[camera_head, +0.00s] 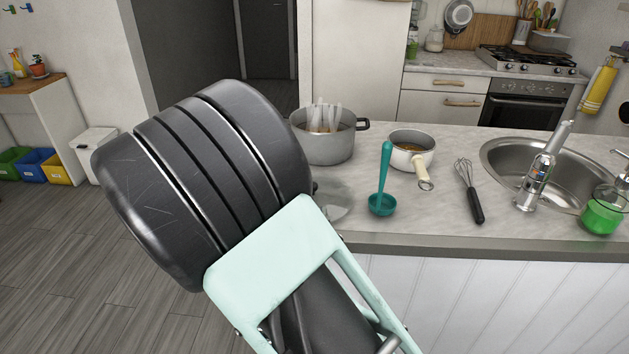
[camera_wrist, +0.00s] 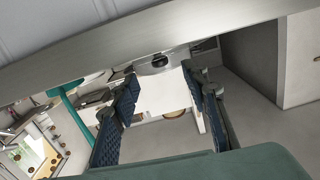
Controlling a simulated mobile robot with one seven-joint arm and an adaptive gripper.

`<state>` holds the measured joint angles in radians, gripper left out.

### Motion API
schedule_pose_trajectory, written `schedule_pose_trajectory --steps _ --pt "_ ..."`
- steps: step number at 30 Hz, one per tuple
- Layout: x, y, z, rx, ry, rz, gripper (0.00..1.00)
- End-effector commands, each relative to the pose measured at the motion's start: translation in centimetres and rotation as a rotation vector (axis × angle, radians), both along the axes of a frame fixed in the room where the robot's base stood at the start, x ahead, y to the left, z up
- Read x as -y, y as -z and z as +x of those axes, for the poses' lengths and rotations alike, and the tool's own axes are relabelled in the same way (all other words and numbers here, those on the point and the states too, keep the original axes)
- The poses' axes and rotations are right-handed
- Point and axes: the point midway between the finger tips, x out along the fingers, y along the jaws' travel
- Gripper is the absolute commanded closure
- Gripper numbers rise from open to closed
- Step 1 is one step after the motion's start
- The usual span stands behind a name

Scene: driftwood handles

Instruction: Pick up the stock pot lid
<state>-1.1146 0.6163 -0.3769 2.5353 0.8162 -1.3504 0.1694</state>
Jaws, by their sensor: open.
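A clear glass lid (camera_head: 338,200) lies on the counter in front of the grey stock pot (camera_head: 328,143), which has pale upright pieces inside and no lid on it. My dark arm hides the lid's left part in the head view. My gripper (camera_wrist: 160,76) shows in the wrist view with its two dark blue padded fingers apart and nothing clearly between them. The head view hides it behind my arm.
A teal ladle (camera_head: 382,200) stands upright just right of the lid, and also shows in the wrist view (camera_wrist: 76,122). A white saucepan (camera_head: 411,139), a whisk (camera_head: 470,190) and the sink (camera_head: 500,158) are further right. The counter's front edge (camera_head: 480,248) runs nearby.

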Motion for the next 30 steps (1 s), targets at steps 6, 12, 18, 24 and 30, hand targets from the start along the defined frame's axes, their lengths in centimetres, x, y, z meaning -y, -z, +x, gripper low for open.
schedule_pose_trajectory --steps 6,12,18,24,30 --pt "0.3 -0.1 -0.6 0.043 0.020 -0.041 0.58" --pt "0.5 -0.3 2.1 0.049 0.024 -0.044 0.58" --pt "0.6 -0.2 4.5 0.046 0.022 -0.042 0.58" --pt "0.5 -0.6 6.4 0.047 0.022 -0.043 0.58" --pt "0.5 -0.7 9.3 0.046 0.023 -0.043 0.58"
